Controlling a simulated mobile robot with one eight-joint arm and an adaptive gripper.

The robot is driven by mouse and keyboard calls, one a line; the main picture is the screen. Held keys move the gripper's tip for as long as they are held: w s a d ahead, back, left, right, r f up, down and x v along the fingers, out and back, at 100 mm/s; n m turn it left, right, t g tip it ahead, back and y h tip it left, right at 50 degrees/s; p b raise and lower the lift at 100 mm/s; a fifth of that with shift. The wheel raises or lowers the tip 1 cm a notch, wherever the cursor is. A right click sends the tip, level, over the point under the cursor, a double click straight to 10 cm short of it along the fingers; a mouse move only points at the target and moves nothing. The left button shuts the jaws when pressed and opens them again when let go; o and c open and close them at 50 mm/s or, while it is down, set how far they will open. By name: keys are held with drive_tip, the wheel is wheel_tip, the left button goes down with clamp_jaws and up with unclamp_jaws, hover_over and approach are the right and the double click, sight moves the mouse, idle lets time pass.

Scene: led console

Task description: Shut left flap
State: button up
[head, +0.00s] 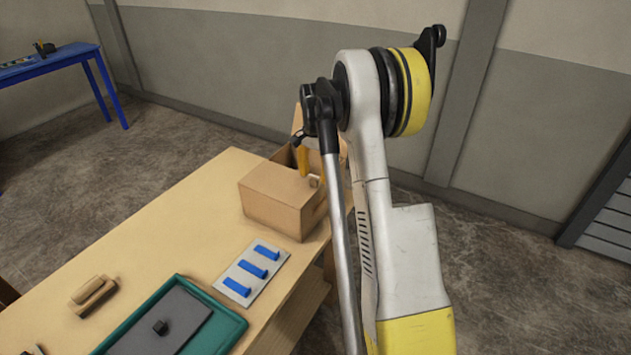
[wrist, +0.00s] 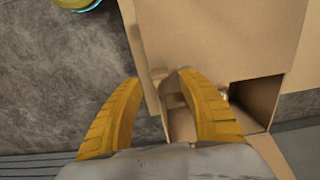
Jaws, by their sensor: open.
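A cardboard box (head: 272,216) stands at the far right end of the wooden table. In the head view its near top panel (head: 276,183) lies about flat, and another panel (head: 297,118) stands up behind it. The wrist view shows a broad cardboard panel (wrist: 225,40) and a dark opening (wrist: 258,92) into the box. I cannot tell which panel is the left flap. My gripper (wrist: 158,76) is open, with its yellow fingers apart. The right finger overlaps the box and the left finger is over the floor. My arm hides the box's right side in the head view.
The wooden table (head: 190,205) also holds a plate with blue bars (head: 222,272), a green tray (head: 240,325) and a wooden-handled tool (head: 93,295). A blue table (head: 70,57) stands far left. The tabletop left of the box is clear.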

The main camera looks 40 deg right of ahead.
wheel_tip(320, 180, up, 10)
drive_tip(key=shift+f, duration=0.25)
idle(0.4)
